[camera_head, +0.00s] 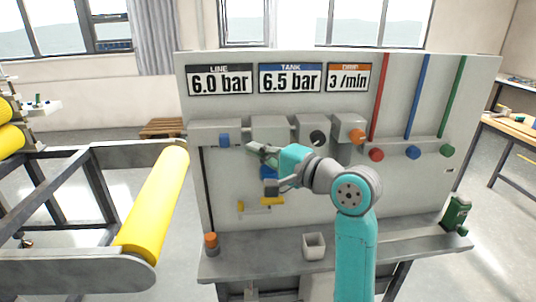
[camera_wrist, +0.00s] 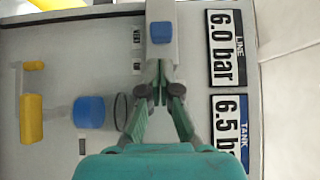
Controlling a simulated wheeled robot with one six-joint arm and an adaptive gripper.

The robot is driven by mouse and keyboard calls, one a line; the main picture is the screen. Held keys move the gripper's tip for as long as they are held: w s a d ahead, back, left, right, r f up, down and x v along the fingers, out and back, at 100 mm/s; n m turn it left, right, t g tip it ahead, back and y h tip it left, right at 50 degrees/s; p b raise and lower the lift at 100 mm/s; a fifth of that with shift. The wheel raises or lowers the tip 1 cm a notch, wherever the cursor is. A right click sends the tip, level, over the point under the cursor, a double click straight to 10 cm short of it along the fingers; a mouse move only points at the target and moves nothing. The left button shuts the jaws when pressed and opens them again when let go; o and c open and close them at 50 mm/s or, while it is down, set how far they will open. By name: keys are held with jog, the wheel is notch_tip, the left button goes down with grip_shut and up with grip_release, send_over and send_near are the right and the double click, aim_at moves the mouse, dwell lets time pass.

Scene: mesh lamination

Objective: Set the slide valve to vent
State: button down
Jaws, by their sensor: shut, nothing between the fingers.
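A grey block (camera_wrist: 175,55) with a square blue piece (camera_wrist: 163,32) on its front sits at the panel's upper left, and it looks like the slide valve. In the head view the blue piece (camera_head: 224,140) sits below the LINE display. Two small dark labels are beside it in the wrist view, too small to read. My gripper (camera_head: 254,147) is shut and empty, just right of the blue piece in the head view. In the wrist view its fingertips (camera_wrist: 160,92) are together near the block's end, apart from the blue piece; I cannot tell whether they touch the block.
The displays read LINE 6.0 bar (camera_head: 220,80), TANK 6.5 bar (camera_head: 290,78) and DRIP 3 /min (camera_head: 348,78). A blue bowl (camera_wrist: 88,112) and yellow lever (camera_wrist: 32,118) sit lower on the panel. A pale cup (camera_head: 314,246) stands on the ledge. A yellow roller (camera_head: 155,205) is at left.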

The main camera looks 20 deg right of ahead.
aim_at(225, 140)
jog(key=shift+x, duration=2.4)
jog(key=w+a, duration=0.2)
jog(key=a, duration=0.4)
jog(key=shift+a, duration=0.15)
jog(key=shift+s, duration=0.1)
